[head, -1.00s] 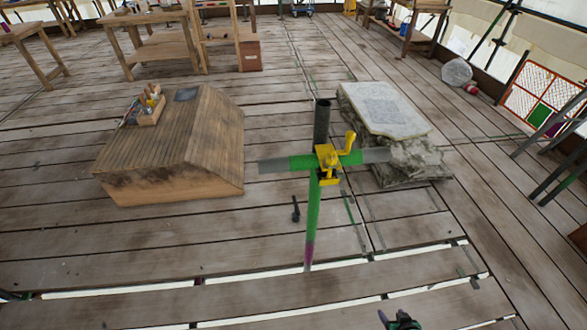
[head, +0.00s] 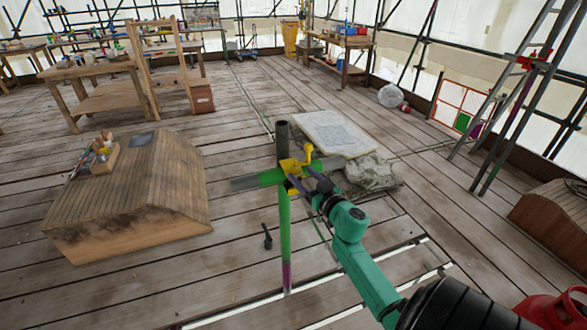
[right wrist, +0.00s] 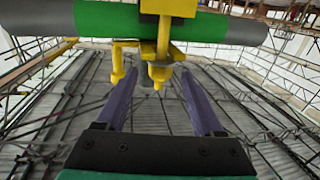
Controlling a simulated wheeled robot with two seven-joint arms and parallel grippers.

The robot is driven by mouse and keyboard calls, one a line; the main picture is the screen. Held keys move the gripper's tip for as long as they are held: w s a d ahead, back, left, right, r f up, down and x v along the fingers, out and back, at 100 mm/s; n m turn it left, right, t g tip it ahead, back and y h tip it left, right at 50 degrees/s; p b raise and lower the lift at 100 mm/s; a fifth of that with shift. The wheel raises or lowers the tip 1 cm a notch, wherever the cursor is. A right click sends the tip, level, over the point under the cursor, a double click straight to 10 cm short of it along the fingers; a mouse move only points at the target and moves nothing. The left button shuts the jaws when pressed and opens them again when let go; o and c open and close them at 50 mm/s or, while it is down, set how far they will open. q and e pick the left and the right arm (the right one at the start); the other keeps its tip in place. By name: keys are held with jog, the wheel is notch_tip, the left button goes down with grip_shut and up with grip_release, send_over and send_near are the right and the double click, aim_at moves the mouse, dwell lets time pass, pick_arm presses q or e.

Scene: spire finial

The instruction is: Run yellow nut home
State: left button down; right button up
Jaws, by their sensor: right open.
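A yellow coupler (head: 290,165) clamps a green and grey horizontal tube (head: 256,179) at an upright green post (head: 285,232). In the right wrist view the yellow coupler (right wrist: 176,8) hangs below the tube, and a yellow nut (right wrist: 160,74) shows at its lower end. A second yellow arm (right wrist: 117,62) hangs to its left. My right gripper (head: 306,179) is at the coupler. Its purple fingers (right wrist: 158,88) are open, one on each side of the yellow nut in the picture, with gaps visible. Whether they reach the nut's depth is unclear. My left gripper is not visible.
A sloped wooden block (head: 130,195) with a small tool tray (head: 98,160) stands to the left. A stone slab (head: 335,133) on a rough block lies behind the post. A dark tool (head: 267,236) lies on the planks. Floor gaps run near the front.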

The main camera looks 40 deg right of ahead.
aim_at(298, 172)
jog(key=w, duration=0.4)
jog(key=shift+w+d, duration=0.25)
jog(key=shift+d, duration=0.05)
jog(key=shift+s, duration=0.1)
grip_shut()
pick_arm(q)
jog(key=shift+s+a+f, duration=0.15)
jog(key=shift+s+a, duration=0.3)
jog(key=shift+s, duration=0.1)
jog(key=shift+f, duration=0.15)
pick_arm(e)
jog(key=shift+a+f+m+h, duration=0.1)
jog(key=shift+m+h, duration=0.2)
